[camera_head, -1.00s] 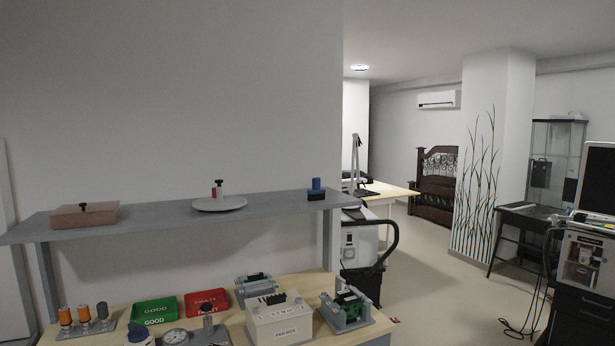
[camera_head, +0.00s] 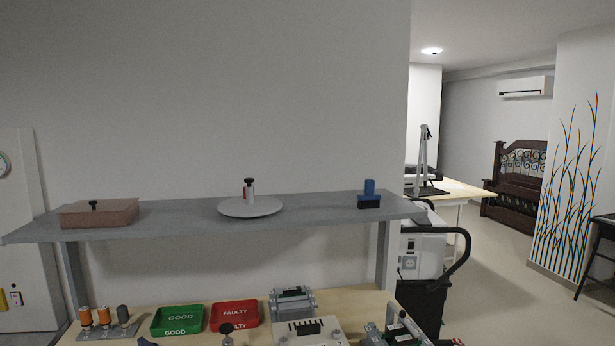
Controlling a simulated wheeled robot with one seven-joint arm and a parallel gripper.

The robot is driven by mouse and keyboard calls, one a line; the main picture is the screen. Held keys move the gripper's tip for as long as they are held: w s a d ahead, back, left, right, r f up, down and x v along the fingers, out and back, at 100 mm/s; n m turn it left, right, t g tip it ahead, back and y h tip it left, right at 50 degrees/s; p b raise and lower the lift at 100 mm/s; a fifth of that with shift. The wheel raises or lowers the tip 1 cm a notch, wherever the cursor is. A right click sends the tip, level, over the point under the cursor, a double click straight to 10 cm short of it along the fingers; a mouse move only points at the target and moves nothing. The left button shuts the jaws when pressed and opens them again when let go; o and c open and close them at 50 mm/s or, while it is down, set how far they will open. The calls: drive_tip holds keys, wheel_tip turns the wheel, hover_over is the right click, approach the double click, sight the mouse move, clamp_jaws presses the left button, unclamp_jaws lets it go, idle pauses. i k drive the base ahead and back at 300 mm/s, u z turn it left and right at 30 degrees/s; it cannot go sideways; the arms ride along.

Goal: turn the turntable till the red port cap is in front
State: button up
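The turntable (camera_head: 238,209) is a round pale grey disc on the grey shelf, a little right of the shelf's middle. My gripper is not in view.
On the shelf (camera_head: 180,222) sit a brown lidded box (camera_head: 100,213) at left and a blue-and-black block (camera_head: 369,195) at right. The bench below holds a green GOOD tray (camera_head: 178,320), a red FAULTY tray (camera_head: 234,316), orange-topped cylinders (camera_head: 95,317) and fixtures.

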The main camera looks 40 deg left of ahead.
sight(260, 205)
drive_tip(key=u, duration=0.4)
drive_tip(key=i, duration=0.6)
drive_tip(key=u, duration=0.65)
